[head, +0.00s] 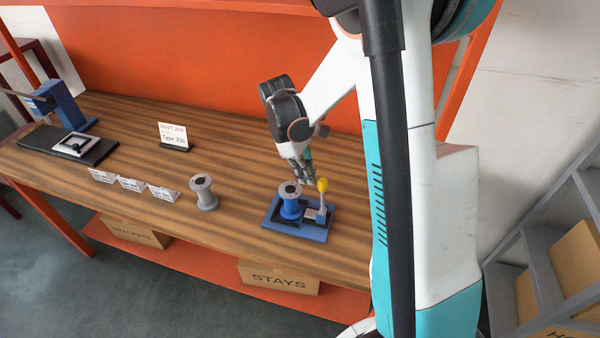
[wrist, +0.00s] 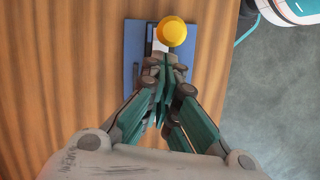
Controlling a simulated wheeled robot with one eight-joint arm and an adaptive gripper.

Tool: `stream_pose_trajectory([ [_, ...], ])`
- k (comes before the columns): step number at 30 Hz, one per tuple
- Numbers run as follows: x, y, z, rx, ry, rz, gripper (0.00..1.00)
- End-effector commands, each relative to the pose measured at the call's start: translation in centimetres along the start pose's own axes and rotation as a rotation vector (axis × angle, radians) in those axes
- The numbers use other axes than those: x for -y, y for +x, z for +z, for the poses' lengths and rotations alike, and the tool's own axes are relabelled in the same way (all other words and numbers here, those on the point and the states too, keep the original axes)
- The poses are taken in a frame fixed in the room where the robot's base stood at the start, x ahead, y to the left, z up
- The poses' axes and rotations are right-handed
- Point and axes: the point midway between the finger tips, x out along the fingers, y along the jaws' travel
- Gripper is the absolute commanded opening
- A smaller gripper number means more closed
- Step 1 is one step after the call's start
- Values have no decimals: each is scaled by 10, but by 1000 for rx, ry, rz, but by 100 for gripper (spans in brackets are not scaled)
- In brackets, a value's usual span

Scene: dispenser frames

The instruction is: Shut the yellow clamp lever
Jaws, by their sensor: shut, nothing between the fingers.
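The yellow clamp lever (head: 322,186) stands upright at the right side of a blue fixture plate (head: 312,234), its round knob on top. In the wrist view the yellow knob (wrist: 172,31) shows from above, just beyond my fingertips. A blue spool (head: 290,203) stands on the plate left of the lever. My gripper (head: 304,177) is shut and empty, behind and slightly left of the lever in the head view. It also shows in the wrist view (wrist: 160,66), over the blue plate (wrist: 190,45). Whether the fingers touch the lever I cannot tell.
A grey spool (head: 203,192) and several small label cards (head: 131,185) stand left along the wooden table (head: 120,125). A sign (head: 173,135) stands farther back. A blue device (head: 57,105) stands at the far left. The table's front edge is close to the plate.

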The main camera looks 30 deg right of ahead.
Motion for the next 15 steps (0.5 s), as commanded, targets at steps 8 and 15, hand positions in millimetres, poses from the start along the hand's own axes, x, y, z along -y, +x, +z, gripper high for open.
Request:
stream_pose_trajectory([
  [8,0,0,0,-1,0,0,0],
  [15,0,-2,4,-60,1,-10,0],
])
